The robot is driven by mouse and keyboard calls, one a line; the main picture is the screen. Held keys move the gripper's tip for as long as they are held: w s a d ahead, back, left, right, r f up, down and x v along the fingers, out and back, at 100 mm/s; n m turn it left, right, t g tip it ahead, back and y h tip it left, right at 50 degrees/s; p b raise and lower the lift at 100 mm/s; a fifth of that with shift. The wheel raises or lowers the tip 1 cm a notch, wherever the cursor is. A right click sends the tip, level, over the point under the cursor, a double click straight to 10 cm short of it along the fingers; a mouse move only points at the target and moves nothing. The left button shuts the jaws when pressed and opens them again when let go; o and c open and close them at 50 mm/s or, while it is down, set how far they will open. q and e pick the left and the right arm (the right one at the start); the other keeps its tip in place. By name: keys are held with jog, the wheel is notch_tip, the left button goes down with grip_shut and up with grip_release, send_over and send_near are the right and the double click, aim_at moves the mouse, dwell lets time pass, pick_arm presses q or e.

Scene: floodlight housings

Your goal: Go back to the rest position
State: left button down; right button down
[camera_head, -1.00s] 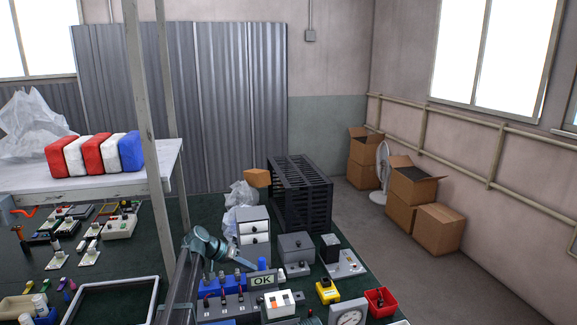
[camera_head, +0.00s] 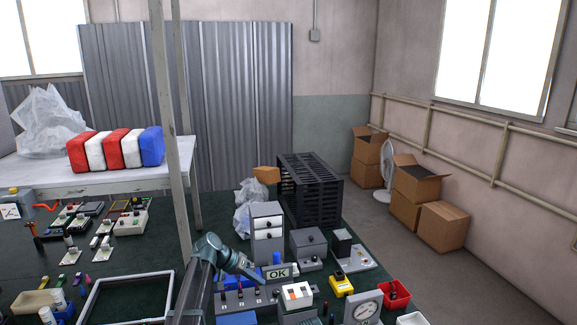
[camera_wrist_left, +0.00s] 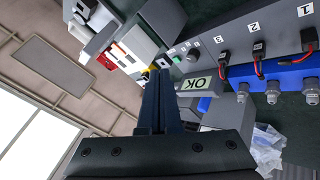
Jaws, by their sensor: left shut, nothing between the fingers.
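My left gripper (camera_head: 258,279) is shut and empty. In the head view it is above the bench, just left of the "OK" sign in the picture. In the left wrist view its closed dark fingers (camera_wrist_left: 158,76) point toward a grey control panel (camera_wrist_left: 235,50) with numbered switches and red wires. The "OK" sign (camera_head: 278,272) also shows in the left wrist view (camera_wrist_left: 196,84), beside the fingers. I cannot tell the exact gap between the fingers and the panel. My right gripper is in neither view.
A small grey drawer unit (camera_head: 267,210), a grey box (camera_head: 307,243), a yellow box (camera_head: 341,284) and a red bin (camera_head: 395,294) crowd the bench around the gripper. A black slatted crate (camera_head: 310,190) stands behind. A metal post (camera_head: 172,150) rises at left. An empty-looking frame (camera_head: 128,276) lies left of my arm.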

pick_arm(q)
jog(key=s+d+f+g+y+b, duration=0.1)
jog(key=s+d+f, duration=0.15)
jog(key=s, duration=0.45)
jog(key=s+d+f+g+y+b, duration=0.1)
jog(key=s+d+f+y, duration=0.15)
jog(key=s, duration=0.45)
jog(key=s+d+f+g+y+b, duration=0.1)
jog(key=s+d+f+b, duration=0.15)
jog(key=s, duration=0.45)
jog(key=s+a+f+y, duration=0.1)
jog(key=s+y, duration=0.1)
jog(key=s, duration=0.5)
jog(key=s+a+f+y+b, duration=0.1)
jog(key=s+a+f+y, duration=0.1)
jog(key=s, duration=0.5)
jog(key=shift+w+f, duration=0.1)
